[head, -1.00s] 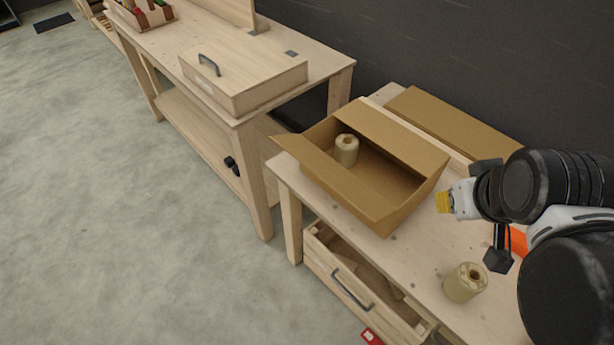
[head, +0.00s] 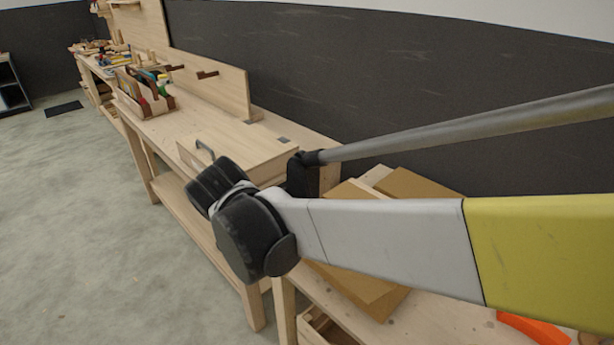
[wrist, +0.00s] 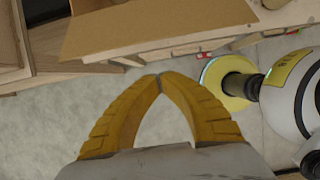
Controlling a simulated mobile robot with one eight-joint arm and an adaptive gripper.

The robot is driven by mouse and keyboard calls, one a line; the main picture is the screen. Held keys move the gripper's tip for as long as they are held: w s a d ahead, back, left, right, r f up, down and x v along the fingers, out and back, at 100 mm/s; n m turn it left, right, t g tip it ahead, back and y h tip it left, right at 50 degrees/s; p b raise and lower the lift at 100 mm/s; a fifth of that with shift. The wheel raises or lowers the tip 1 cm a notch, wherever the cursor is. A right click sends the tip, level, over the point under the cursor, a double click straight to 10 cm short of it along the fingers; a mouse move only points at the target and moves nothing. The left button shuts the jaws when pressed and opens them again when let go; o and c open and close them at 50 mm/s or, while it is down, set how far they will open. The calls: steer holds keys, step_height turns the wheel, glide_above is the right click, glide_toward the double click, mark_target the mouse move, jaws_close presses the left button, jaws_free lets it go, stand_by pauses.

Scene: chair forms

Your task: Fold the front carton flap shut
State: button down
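The cardboard carton stands on the wooden workbench (head: 455,328). In the wrist view a wide brown carton flap (wrist: 150,28) spans the top of the picture, sticking out at the bench edge. My gripper (wrist: 160,76) has yellow fingers that meet at the tips with nothing between them. The tips lie just below the flap's edge in the picture; I cannot tell whether they touch it. The gripper is hidden in the head view.
A second bench carries a wooden box with a dark handle (head: 205,148) and a tool caddy (head: 145,100). An orange item (head: 533,327) is on the near bench.

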steer(key=b+x, duration=0.4)
steer(key=x, duration=0.5)
steer(key=shift+w+d+r, duration=0.2)
steer(key=shift+w+r, duration=0.05)
steer(key=shift+r, duration=0.4)
steer(key=shift+w+d+r, duration=0.2)
steer(key=shift+w+r, duration=0.05)
steer(key=shift+r, duration=0.45)
steer(key=shift+w+d+r, duration=0.2)
steer(key=shift+d+r, duration=0.05)
steer(key=shift+r, duration=0.4)
steer(key=shift+r, duration=0.1)
